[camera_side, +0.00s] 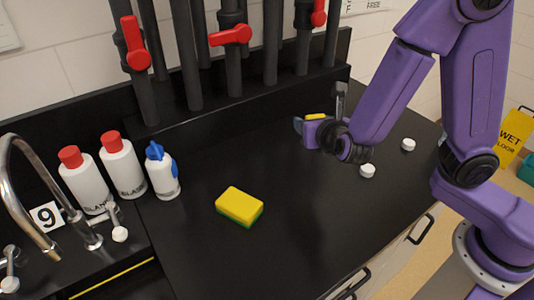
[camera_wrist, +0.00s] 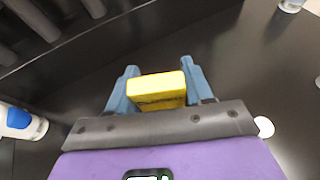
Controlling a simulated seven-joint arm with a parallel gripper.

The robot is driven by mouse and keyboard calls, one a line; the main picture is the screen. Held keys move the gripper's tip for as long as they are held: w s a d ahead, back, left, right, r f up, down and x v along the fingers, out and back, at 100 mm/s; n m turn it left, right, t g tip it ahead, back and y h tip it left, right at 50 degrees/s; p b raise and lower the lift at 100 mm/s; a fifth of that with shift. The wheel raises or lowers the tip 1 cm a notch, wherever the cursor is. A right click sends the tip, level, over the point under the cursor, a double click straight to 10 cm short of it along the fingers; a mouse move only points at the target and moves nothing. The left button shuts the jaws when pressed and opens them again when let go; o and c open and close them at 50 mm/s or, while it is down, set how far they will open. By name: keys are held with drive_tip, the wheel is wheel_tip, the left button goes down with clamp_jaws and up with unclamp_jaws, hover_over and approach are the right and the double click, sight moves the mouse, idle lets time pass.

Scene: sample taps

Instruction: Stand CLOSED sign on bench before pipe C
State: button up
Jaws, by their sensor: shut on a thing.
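My gripper (camera_side: 306,122) is at the right part of the black bench, near the raised ledge at the back. In the wrist view its blue fingers (camera_wrist: 158,82) are shut on a yellow block-like piece (camera_wrist: 157,92), which I take to be the CLOSED sign. Several dark pipes (camera_side: 187,62) rise behind the ledge, some with red handles (camera_side: 231,36). No pipe letter is readable, so I cannot tell which is pipe C.
A yellow-green sponge (camera_side: 239,206) lies mid-bench. White bottles with red caps (camera_side: 122,165) and one with a blue top (camera_side: 163,172) stand left, near the sink tap (camera_side: 40,200). White knobs (camera_side: 367,171) are near my arm. The bench front centre is clear.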

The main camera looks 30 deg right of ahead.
hover_over(266, 150)
drive_tip(key=f, duration=0.9)
drive_tip(key=shift+s+f, duration=0.2)
drive_tip(key=shift+w+f, duration=0.15)
drive_tip(key=shift+f, duration=0.1)
drive_tip(key=shift+w+f, duration=0.1)
drive_tip(key=shift+f, duration=1.45)
drive_tip(key=shift+f, duration=0.1)
drive_tip(key=o, duration=1)
